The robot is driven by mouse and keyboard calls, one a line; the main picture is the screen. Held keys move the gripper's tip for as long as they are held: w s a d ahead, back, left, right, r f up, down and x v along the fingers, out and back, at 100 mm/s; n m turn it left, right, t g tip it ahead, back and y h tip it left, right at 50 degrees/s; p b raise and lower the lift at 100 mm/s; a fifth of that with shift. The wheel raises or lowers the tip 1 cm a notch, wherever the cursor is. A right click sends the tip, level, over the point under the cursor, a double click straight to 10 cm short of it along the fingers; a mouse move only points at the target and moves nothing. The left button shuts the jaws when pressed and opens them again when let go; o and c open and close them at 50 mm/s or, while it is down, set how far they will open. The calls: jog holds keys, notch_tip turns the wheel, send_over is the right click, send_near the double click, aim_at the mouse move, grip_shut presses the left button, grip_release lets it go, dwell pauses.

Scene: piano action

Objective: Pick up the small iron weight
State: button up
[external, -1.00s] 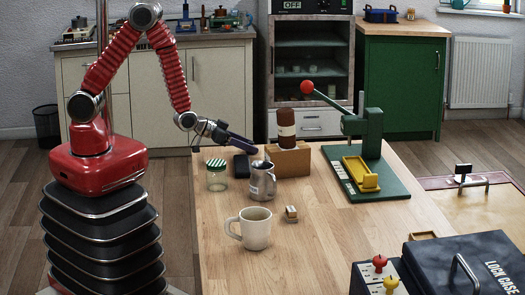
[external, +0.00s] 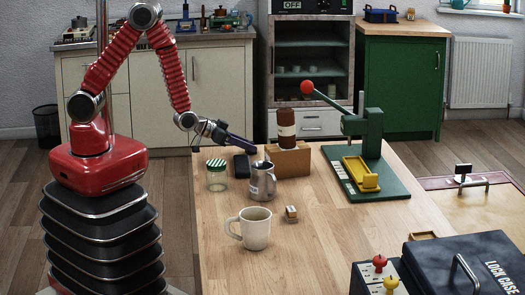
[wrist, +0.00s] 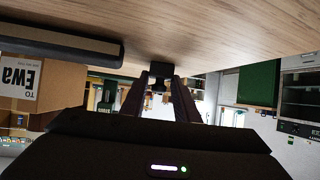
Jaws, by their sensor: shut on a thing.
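My gripper (external: 250,148) reaches low over the far left edge of the wooden table in the external view. In the wrist view its two dark fingers (wrist: 160,88) are shut on a small dark block, which I take to be the small iron weight (wrist: 158,74). The weight is at the fingertips, close to the tabletop, with a dark shadow by it. I cannot tell whether it still touches the table. In the external view I cannot make the weight out.
A black case (external: 241,166), a striped-lid jar (external: 217,175), a metal jug (external: 262,182) and a brown box (external: 290,162) with a bottle (external: 286,128) stand close by. A cream mug (external: 254,230) is nearer. A green press (external: 370,160) stands right.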

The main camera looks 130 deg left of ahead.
grip_shut()
notch_tip(320, 180, up, 10)
dwell(0.8)
